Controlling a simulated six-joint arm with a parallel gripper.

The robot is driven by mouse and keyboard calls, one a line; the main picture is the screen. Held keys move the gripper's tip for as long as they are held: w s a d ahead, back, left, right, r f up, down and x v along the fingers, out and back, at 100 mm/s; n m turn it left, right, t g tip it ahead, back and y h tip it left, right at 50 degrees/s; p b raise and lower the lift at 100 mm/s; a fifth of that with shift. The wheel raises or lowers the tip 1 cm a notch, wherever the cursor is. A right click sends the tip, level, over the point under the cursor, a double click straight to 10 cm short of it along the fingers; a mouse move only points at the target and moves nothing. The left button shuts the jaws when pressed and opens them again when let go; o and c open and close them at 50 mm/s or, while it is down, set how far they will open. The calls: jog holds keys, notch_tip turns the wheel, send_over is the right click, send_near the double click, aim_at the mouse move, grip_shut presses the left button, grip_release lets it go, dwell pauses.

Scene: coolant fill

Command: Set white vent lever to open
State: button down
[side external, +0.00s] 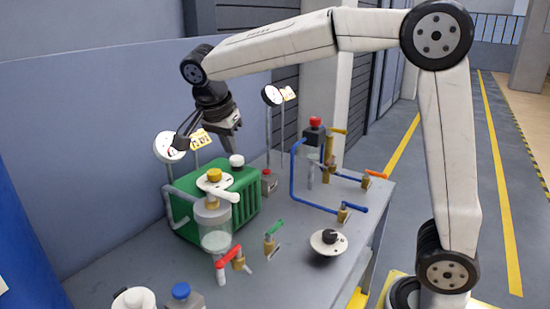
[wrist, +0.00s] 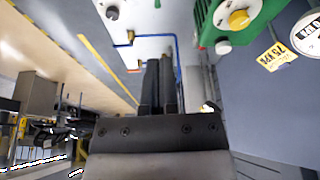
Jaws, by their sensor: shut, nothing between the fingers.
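What looks like the white vent lever (side external: 224,195) is a short pale handle beside the clear reservoir (side external: 214,229), in front of the green unit (side external: 186,205). It appears to point right in the side view, and its exact setting is hard to tell. In the wrist view I cannot pick the lever out. My gripper (side external: 230,146) is in the air above the back of the green unit, apart from the lever. Its fingers are together and empty in the wrist view (wrist: 161,66).
Gauges (side external: 170,147) stand behind.

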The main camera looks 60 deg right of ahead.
aim_at(222, 197)
jog(key=shift+d+r, duration=0.15)
jog(key=shift+r, duration=0.35)
jog(key=x, duration=1)
jog(key=shift+s+a+f, duration=0.1)
jog(key=shift+a+f, duration=0.1)
jog(key=shift+a, duration=0.8)
jog(key=shift+s+a+f, duration=0.1)
jog(key=shift+a+f, duration=0.05)
jog(key=shift+a, duration=0.8)
